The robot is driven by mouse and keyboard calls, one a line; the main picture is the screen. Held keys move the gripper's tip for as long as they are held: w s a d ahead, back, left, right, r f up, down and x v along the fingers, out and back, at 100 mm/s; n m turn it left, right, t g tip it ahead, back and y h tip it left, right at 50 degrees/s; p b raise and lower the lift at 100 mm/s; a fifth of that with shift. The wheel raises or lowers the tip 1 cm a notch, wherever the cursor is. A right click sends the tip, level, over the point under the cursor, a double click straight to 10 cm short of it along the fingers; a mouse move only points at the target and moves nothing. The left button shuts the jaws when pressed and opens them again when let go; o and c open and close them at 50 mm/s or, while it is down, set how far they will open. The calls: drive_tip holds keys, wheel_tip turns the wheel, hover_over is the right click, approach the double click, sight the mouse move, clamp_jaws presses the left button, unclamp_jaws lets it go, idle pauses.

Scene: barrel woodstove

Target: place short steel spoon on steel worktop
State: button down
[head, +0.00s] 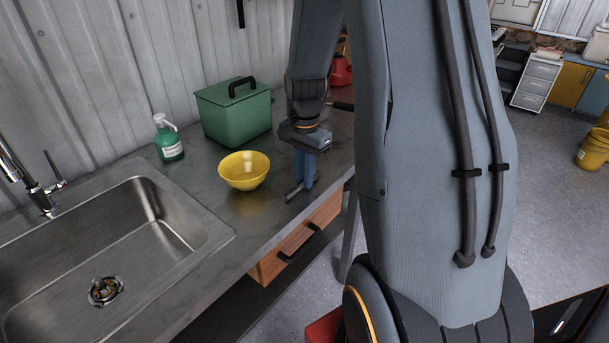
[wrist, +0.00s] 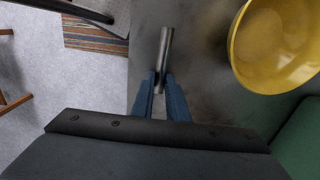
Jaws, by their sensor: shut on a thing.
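My gripper (head: 303,183) points down over the steel worktop (head: 222,212), near its front edge and to the right of a yellow bowl. Its blue fingers are shut on the short steel spoon (head: 294,192), a small grey metal piece at the fingertips. In the wrist view the spoon (wrist: 165,48) sticks out beyond the fingertips (wrist: 160,82), over the worktop (wrist: 200,65) near its edge. The spoon is at or just above the surface; I cannot tell whether it touches. Part of the spoon is hidden between the fingers.
The yellow bowl (head: 244,172) stands close left of my gripper. Behind are a green box with a black handle (head: 233,112) and a green spray bottle (head: 168,138). A sink (head: 120,240) lies at the left. A wooden drawer (head: 297,240) is below the front edge.

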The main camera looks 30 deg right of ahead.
drive_tip(key=shift+f, duration=0.2)
drive_tip(key=c, duration=1.7)
unclamp_jaws()
drive_tip(key=shift+c, duration=0.2)
drive_tip(key=shift+r, duration=0.1)
wheel_tip(320, 180, up, 12)
drive_tip(key=b, duration=0.3)
drive_tip(key=s+a+f+n, duration=0.4)
drive_tip(key=s+a+n, duration=0.2)
drive_tip(key=a+n, duration=0.1)
drive_tip(key=s+a+f+n+t, duration=0.1)
drive_tip(key=s+a+f+n, duration=0.4)
drive_tip(key=s+a+n, duration=0.1)
drive_tip(key=shift+a+f+n, duration=0.3)
drive_tip(key=shift+a+n, duration=0.2)
drive_tip(key=shift+a, duration=0.45)
